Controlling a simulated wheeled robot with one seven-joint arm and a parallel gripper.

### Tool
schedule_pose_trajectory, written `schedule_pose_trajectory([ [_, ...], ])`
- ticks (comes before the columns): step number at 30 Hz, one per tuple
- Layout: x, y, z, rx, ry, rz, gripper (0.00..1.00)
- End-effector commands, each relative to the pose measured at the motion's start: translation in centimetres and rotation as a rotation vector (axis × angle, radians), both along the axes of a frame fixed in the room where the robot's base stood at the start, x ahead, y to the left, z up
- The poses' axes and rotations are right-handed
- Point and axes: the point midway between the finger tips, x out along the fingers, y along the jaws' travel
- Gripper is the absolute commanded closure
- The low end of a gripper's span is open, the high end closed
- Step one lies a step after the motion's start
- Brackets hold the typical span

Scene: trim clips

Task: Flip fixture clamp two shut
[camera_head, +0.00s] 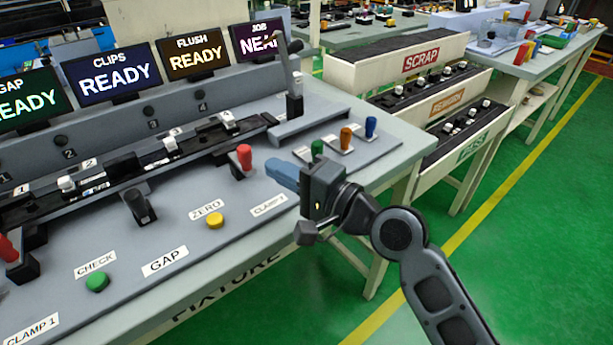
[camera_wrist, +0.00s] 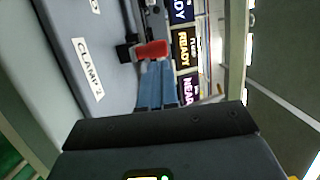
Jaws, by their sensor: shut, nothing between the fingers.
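Clamp two has a red handle (camera_head: 244,155) on a black base, behind the CLAMP 2 label (camera_head: 269,205) on the grey fixture top. The handle stands roughly upright. My gripper (camera_head: 270,166) has blue fingers, pressed together and empty, just right of the red handle and pointing at it. In the wrist view the blue fingertips (camera_wrist: 154,66) end right by the red handle (camera_wrist: 151,49). A narrow gap shows in the head view; contact cannot be told from the wrist view.
A black knob (camera_head: 139,206), yellow button (camera_head: 215,221) and green button (camera_head: 97,282) stand along the panel. Green, orange and blue pegs (camera_head: 371,127) stand behind my gripper. A grey lever (camera_head: 292,80) rises behind. Another red clamp handle (camera_head: 8,248) is far left.

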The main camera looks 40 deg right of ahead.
Motion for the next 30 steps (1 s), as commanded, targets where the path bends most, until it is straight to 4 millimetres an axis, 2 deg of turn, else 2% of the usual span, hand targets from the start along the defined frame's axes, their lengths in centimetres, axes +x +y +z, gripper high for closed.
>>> schedule_pose_trajectory([
  [3, 1.9, 0.5, 0.2, 0.000, -0.001, 0.001, 1.00],
  [7, 3.2, 0.9, 0.1, 0.000, 0.000, 0.001, 1.00],
  [12, 4.0, 1.1, 0.0, -0.001, 0.001, -0.001, 1.00],
  [23, 4.2, 1.1, 0.0, -0.001, 0.000, -0.001, 1.00],
  [30, 7.2, 1.0, 0.0, 0.001, -0.002, -0.002, 1.00],
])
